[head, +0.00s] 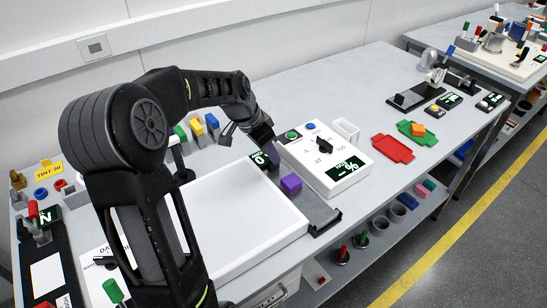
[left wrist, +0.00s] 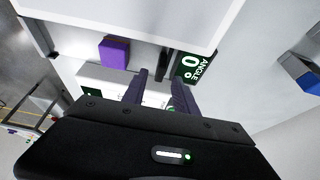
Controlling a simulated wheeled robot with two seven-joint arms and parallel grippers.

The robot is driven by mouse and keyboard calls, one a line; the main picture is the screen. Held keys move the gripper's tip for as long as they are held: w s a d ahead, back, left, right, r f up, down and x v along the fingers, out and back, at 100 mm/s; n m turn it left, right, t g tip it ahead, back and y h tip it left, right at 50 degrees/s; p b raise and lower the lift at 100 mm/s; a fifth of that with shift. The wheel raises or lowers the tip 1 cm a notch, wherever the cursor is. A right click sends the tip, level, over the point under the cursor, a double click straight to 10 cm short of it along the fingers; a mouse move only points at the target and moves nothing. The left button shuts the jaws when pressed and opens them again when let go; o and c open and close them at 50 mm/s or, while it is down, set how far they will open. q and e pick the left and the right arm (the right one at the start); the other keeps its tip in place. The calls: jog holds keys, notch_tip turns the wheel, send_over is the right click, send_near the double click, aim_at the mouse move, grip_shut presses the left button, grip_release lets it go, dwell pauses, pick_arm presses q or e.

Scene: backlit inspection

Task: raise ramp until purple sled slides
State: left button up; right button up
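The purple sled (head: 291,184) is a small block on a dark, flat ramp (head: 318,213) between the white panel and a white control box. It also shows at upper left in the left wrist view (left wrist: 114,52). The angle display (head: 258,159) by the ramp's far end reads 0 in the left wrist view (left wrist: 192,67). My left gripper (head: 268,146) hangs at the ramp's far end, beyond the sled. In the left wrist view its fingers (left wrist: 158,80) are apart, with a dark narrow part just past the tips; contact cannot be told. My right gripper is not in view.
The white control box (head: 356,178) with a dial and buttons stands right of the ramp. A large white panel (head: 245,225) lies to its left. Coloured blocks stand behind my arm.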

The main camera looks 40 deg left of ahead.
pick_arm(q)
jog(key=x, duration=0.4)
jog(key=shift+f, duration=0.1)
jog(key=shift+c, duration=0.5)
grip_shut()
dwell(0.9)
